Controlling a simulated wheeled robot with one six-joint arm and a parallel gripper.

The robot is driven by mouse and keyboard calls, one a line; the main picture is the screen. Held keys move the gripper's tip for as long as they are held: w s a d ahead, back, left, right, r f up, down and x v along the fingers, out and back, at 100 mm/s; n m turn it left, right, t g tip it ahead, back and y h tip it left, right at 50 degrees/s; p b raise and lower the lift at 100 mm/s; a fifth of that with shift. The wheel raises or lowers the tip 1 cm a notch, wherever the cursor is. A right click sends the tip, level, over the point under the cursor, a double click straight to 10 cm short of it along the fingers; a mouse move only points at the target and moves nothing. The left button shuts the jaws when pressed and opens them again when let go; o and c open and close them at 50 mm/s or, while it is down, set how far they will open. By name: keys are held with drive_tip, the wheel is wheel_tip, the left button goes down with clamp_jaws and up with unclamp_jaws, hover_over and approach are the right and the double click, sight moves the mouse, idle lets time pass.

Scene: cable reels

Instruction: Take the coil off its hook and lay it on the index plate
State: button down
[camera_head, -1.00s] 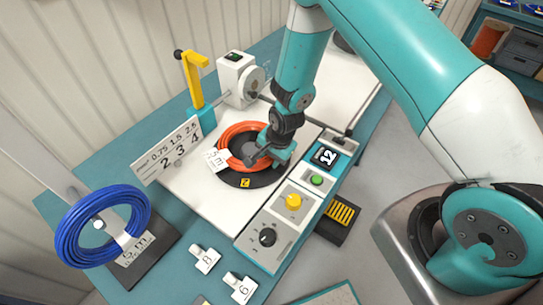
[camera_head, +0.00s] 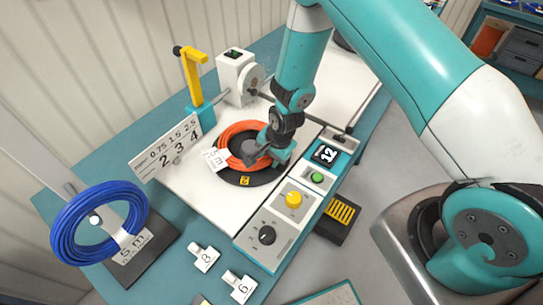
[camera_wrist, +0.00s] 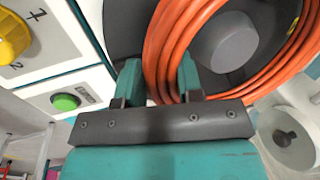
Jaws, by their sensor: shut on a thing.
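An orange coil (camera_head: 232,137) with a white tag (camera_head: 217,158) lies flat over the dark round index plate (camera_head: 262,177), which has a yellow mark at its front. My gripper (camera_head: 268,153) reaches down at the coil's right side. In the wrist view my gripper (camera_wrist: 160,80) has one finger on either side of the orange strands (camera_wrist: 160,55), shut on them. The grey hub (camera_wrist: 224,42) stands inside the coil's ring. A blue coil (camera_head: 72,222) with a white tag hangs on a hook at the left. Whether the orange coil fully touches the plate is unclear.
A white unit with a crank wheel (camera_head: 237,77) and a yellow lever (camera_head: 193,75) stand behind the plate. A numbered white board (camera_head: 172,146) is at its left. A control panel with a green button (camera_head: 317,177) and yellow knob (camera_head: 294,199) is at its right. Small numbered blocks (camera_head: 204,258) stand in front.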

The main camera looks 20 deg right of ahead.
drive_tip(key=shift+s+f, duration=0.15)
drive_tip(key=shift+f, duration=0.3)
drive_tip(key=shift+r, duration=0.1)
